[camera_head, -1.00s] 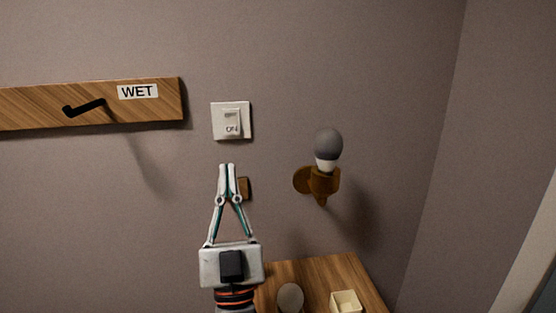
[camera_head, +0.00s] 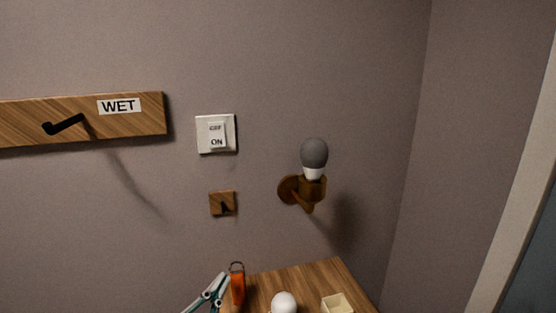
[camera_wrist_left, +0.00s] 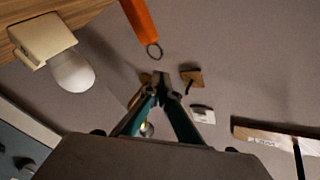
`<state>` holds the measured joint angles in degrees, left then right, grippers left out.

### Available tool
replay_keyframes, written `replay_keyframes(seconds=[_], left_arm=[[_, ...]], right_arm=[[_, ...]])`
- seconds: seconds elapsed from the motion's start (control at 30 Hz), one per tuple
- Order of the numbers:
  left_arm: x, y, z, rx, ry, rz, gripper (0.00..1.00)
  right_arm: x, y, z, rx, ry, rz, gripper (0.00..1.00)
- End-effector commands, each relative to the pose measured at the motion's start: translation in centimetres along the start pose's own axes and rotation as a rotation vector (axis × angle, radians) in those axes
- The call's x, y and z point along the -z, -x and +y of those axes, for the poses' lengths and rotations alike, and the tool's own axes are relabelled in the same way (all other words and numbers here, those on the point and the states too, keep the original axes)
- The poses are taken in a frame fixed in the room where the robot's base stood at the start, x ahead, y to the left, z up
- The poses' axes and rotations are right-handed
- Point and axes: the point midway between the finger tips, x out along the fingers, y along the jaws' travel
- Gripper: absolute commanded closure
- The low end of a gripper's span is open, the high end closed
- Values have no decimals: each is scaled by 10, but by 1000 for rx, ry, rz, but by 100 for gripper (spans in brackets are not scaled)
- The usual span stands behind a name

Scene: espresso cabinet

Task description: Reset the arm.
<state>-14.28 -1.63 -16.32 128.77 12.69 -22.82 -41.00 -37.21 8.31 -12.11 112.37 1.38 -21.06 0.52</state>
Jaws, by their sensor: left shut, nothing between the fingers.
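My left gripper (camera_head: 222,278) is at the bottom edge of the head view, low and left of the wooden tabletop. Only its teal-and-white fingers show there, tilted up to the right. In the left wrist view the fingers (camera_wrist_left: 161,77) are shut with nothing between them. They point toward the wall. My right gripper is not in view.
An orange item with a ring (camera_head: 238,287), a white bulb (camera_head: 284,302) and a cream box (camera_head: 337,305) are near the fingers, by the wooden top (camera_head: 315,277). A wall lamp (camera_head: 314,170), ON switch (camera_head: 216,133), small hook plate (camera_head: 222,203) and WET rail (camera_head: 140,118) are above.

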Motion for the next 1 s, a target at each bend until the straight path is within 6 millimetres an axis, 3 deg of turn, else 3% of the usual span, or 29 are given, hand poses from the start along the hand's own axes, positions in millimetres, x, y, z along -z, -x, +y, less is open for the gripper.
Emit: replay_keyframes(seconds=[0.03, 0.2, 0.3, 0.4, 0.6, 0.9, 0.97, 1.0], left_arm=[[-26, 13, 8, -46, -17, -88, 100], [-117, 72, 22, -168, -66, -424, 100], [-161, 115, 18, -201, -93, -614, 100], [-190, 150, 10, -210, -114, -757, 100], [-223, 204, -8, -200, -148, -956, 100], [-248, 269, -37, -160, -196, -1177, 100], [-251, 279, -40, -153, -202, -1208, 100], [-254, 273, -32, -160, -183, -1185, 100]], right_arm=[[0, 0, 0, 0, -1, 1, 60], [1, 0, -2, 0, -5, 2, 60], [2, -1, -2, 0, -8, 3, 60], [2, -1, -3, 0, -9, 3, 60], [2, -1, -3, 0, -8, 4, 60], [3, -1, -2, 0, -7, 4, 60], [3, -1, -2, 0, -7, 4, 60], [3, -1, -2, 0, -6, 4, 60]])
